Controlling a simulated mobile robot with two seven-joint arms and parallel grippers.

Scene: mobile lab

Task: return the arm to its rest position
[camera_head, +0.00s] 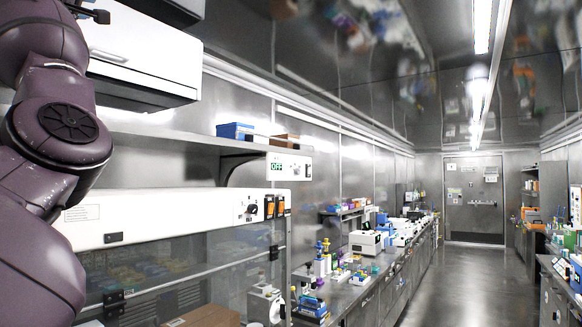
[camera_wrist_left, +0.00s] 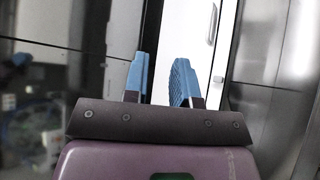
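My left arm (camera_head: 62,150), purple and jointed, rises along the left edge of the head view, raised in front of a white cabinet. My left gripper (camera_wrist_left: 160,80) shows in the left wrist view with two blue-tipped fingers apart. Nothing is between the fingers; a white panel shows through the gap. In the head view I cannot clearly make out this gripper. My right arm and right gripper are in neither view.
A white glass-fronted hood (camera_head: 170,218) stands close by on the left, under a shelf with a blue box (camera_head: 235,131). A cluttered bench (camera_head: 345,297) runs along the left wall. The aisle floor (camera_head: 465,285) is clear up to a closed door (camera_head: 473,205).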

